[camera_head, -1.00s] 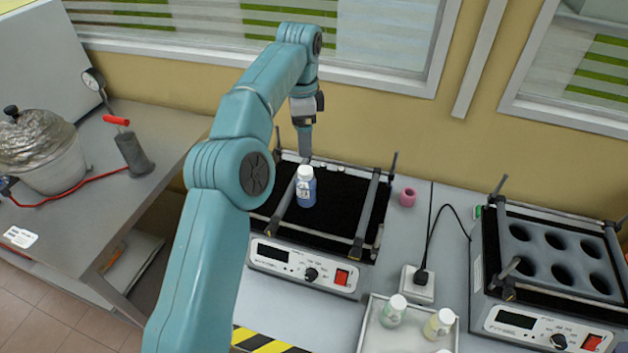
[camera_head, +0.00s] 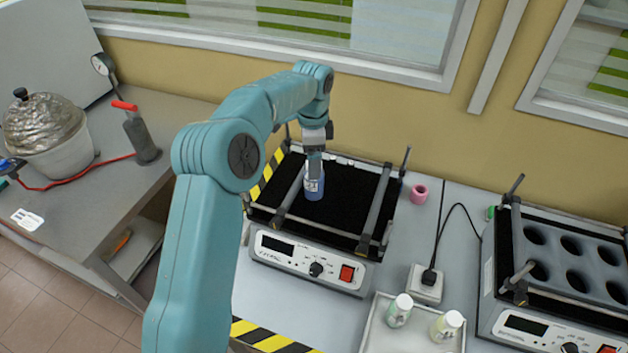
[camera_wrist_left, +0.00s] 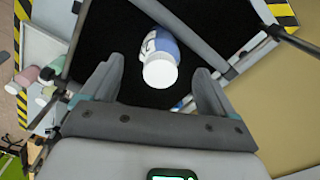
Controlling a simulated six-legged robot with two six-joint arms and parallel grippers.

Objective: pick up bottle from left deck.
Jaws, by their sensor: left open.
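The bottle (camera_head: 315,188) has a blue body and stands on the black deck of the left shaker (camera_head: 344,215). My left gripper (camera_head: 315,168) is directly over it and hides its upper part in the head view. In the left wrist view, the bottle's white cap (camera_wrist_left: 160,72) and blue body show between the two spread fingers of my left gripper (camera_wrist_left: 158,88). The fingers are open, with a gap on each side of the cap, and do not hold the bottle. My right gripper is not in view.
Grey bars (camera_head: 374,208) cross the deck on both sides of the bottle. A pink ring (camera_head: 419,194) lies right of the shaker. A white tray (camera_head: 372,338) with two capped bottles is in front. A second shaker (camera_head: 552,282) with round holes stands at right.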

